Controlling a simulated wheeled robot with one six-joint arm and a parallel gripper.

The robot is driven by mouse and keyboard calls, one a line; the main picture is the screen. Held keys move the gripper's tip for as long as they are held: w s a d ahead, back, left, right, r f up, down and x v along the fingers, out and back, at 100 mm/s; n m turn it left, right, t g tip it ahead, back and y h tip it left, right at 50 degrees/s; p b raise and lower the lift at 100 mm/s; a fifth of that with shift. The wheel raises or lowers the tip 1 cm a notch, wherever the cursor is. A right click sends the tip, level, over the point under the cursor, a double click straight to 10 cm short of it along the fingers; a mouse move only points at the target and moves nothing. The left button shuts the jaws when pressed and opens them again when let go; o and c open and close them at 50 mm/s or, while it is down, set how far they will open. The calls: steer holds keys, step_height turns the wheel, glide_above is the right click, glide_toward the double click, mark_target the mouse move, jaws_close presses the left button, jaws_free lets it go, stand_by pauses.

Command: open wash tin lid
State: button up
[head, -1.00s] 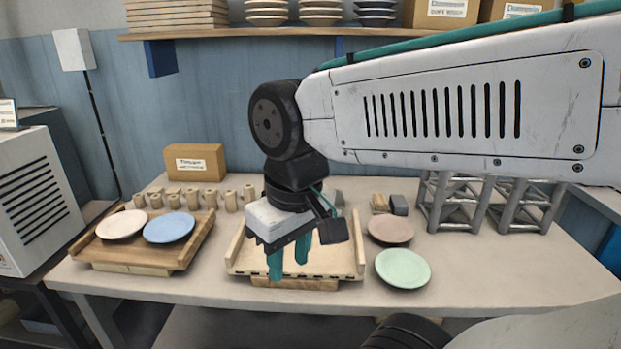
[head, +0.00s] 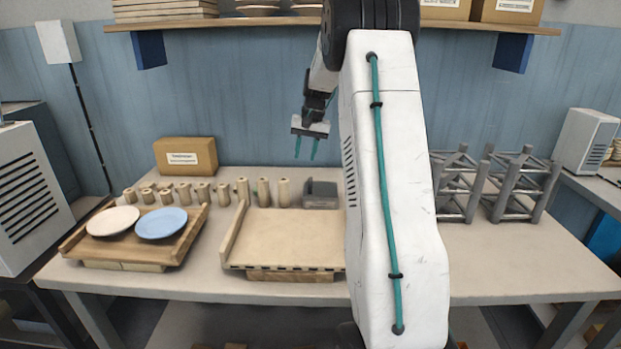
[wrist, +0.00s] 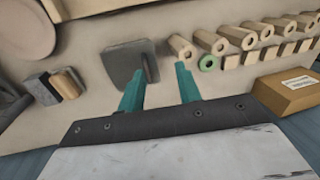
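A small dark grey box, which I take to be the wash tin (head: 320,194), stands at the back of the table, right of the wooden pegs. In the wrist view the tin (wrist: 122,64) shows as a grey slab with a small raised piece at its right side. I cannot tell whether its lid is open or shut. My gripper (head: 306,152) hangs in the air above and behind the tin, near the wall. In the wrist view my gripper (wrist: 162,65) has its teal fingers apart with nothing between them, the tin just beyond the left finger.
Wooden pegs (head: 203,193) stand in rows left of the tin. A cardboard box (head: 185,156) is behind them. A wooden tray (head: 290,237) lies in front, bare where visible. Another tray holds a cream plate (head: 112,221) and a blue plate (head: 161,223). Metal truss stands (head: 455,187) are at right.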

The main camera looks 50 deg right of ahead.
glide_toward(311, 182)
steer(key=shift+m, duration=0.4)
steer(key=f, duration=0.2)
steer(key=w+f, duration=0.1)
steer(key=f, duration=0.2)
steer(key=a+f, duration=0.1)
steer(key=f, duration=0.2)
steer(key=shift+w, duration=0.2)
steer(key=shift+r, duration=0.1)
jaws_close()
